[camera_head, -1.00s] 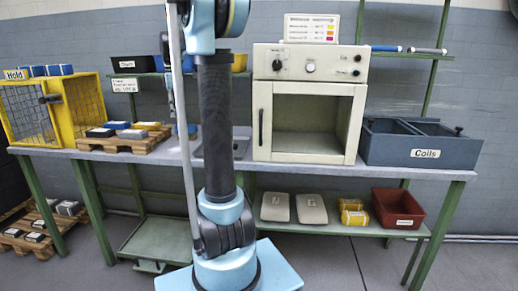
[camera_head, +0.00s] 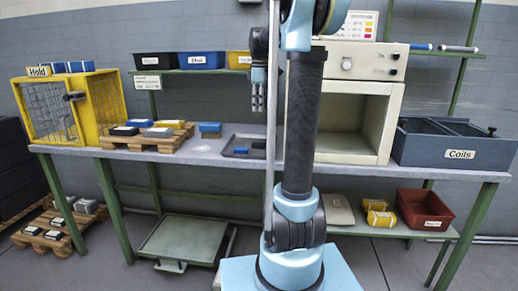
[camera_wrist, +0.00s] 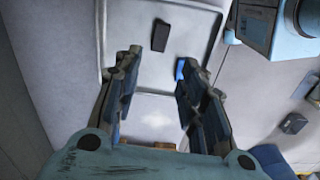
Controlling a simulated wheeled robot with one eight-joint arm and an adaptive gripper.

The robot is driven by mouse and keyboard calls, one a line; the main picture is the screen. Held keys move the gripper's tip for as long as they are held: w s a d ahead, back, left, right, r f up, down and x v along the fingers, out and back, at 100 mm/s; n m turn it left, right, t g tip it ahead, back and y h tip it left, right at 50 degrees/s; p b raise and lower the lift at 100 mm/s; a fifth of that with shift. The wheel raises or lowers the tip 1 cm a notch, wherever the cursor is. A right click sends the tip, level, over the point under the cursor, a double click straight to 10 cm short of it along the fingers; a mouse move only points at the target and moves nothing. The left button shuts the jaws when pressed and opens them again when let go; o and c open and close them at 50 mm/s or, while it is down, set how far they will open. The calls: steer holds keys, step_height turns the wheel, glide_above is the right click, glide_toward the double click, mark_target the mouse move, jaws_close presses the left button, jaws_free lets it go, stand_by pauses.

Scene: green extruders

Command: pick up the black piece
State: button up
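A black piece (camera_wrist: 160,35) lies on a light grey tray (camera_wrist: 205,25) in the wrist view, ahead of my fingertips. A small blue piece (camera_wrist: 180,68) lies nearer, beside the right finger and partly hidden by it. My gripper (camera_wrist: 158,72) is open and empty, with its two fingers well apart. In the head view my gripper (camera_head: 258,108) points down above the tray (camera_head: 228,152) on the bench.
A wooden pallet (camera_head: 165,147) left of the tray carries black, blue and yellow pieces. A blue piece (camera_head: 210,128) stands between them. Bins (camera_head: 202,61) sit on a shelf behind my gripper. The open oven (camera_head: 395,110) stands to the right.

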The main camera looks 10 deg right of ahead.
mark_target(260, 144)
step_height(260, 144, down, 12)
steer(key=shift+d+f, duration=0.2)
steer(key=shift+f, duration=2.5)
steer(key=c, duration=1.1)
